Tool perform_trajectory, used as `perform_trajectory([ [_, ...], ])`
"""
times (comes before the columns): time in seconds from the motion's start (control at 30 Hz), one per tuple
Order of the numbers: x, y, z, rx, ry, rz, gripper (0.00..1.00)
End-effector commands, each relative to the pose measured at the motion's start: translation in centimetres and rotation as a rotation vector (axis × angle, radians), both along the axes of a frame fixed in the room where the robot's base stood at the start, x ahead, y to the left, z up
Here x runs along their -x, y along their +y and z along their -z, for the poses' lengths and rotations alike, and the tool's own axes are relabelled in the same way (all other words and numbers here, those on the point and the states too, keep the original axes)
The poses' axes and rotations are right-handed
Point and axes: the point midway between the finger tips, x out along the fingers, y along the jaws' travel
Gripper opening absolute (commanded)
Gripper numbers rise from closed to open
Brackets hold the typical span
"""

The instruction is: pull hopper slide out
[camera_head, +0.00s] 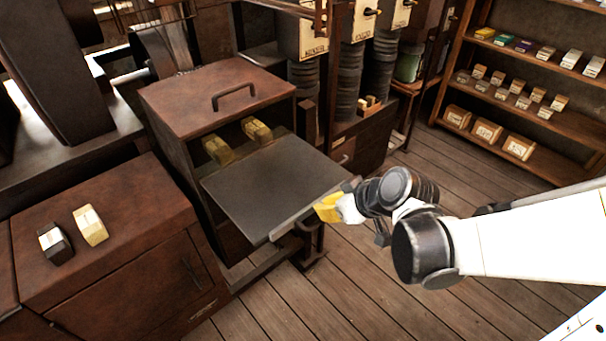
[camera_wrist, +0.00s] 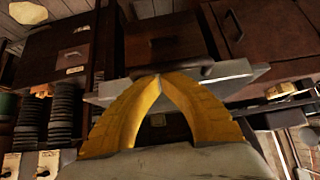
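The hopper slide (camera_head: 270,180) is a flat dark grey plate with a lighter front lip. In the head view it sticks far out of the open front of a reddish-brown hopper box (camera_head: 200,103). My gripper (camera_head: 322,209) has yellow fingers and is at the right part of the slide's front lip. In the wrist view the fingertips of my gripper (camera_wrist: 160,77) meet in front of the slide's pale edge (camera_wrist: 237,74) and a brown bar (camera_wrist: 185,72). I see no gap between the tips, and cannot tell whether they pinch the lip or bar.
Two yellowish blocks (camera_head: 257,131) are at the hopper's opening, behind the slide. A brown cabinet (camera_head: 110,240) at left carries a dark block (camera_head: 55,244) and a pale block (camera_head: 90,225). Shelves (camera_head: 500,100) stand at upper right. The plank floor (camera_head: 400,300) is open in front.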

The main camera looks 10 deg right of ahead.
Motion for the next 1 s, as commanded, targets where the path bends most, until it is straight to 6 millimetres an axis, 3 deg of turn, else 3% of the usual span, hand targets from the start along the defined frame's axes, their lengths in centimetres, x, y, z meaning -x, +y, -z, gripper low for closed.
perform_trajectory([
  [0.3, 2.5, -1.7, 0.0, 0.000, 0.000, 0.001, 0.00],
  [0.83, 2.8, -1.9, 0.0, 0.002, 0.001, 0.000, 0.00],
  [1.0, 2.7, -1.7, -1.0, 0.002, 0.001, -0.001, 0.00],
])
